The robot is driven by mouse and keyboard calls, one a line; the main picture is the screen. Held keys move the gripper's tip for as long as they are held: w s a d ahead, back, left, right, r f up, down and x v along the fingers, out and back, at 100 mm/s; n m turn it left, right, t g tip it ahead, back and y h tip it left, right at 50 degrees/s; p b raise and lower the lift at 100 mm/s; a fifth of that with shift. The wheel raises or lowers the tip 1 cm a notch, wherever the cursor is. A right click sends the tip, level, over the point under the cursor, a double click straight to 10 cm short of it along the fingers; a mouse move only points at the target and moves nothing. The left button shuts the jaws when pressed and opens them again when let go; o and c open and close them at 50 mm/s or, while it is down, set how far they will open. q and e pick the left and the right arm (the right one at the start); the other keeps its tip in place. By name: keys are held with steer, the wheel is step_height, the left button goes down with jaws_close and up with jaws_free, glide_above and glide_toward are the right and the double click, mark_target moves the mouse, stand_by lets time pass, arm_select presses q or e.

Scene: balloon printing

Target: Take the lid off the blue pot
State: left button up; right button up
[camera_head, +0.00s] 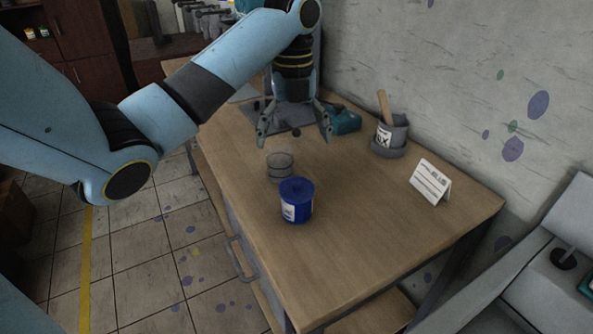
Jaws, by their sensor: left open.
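The blue pot (297,211) stands upright on the wooden table, near its front left edge, with a pale label on its side. Its blue lid (296,188) sits on top. My left gripper (294,140) is open and empty, pointing down over the table behind the pot. It is apart from the pot and lid. My right gripper is not in view.
A clear glass jar (280,167) stands just behind the pot. A teal object (345,121) lies behind the gripper. A grey pot with a wooden stick (389,134) and a white card (430,182) stand at the right. The table's front right (390,240) is clear.

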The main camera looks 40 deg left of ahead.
arm_select(q)
steer(key=b, duration=0.4)
glide_above(296, 182)
steer(key=f, duration=0.5)
steer(key=shift+a+f, duration=0.3)
steer(key=shift+f, duration=0.1)
steer(key=shift+d+f, duration=0.1)
steer(key=shift+f, duration=0.25)
step_height(296, 182, down, 4)
steer(key=shift+d+f, duration=0.1)
steer(key=shift+c, duration=0.4)
steer(key=c, duration=0.8)
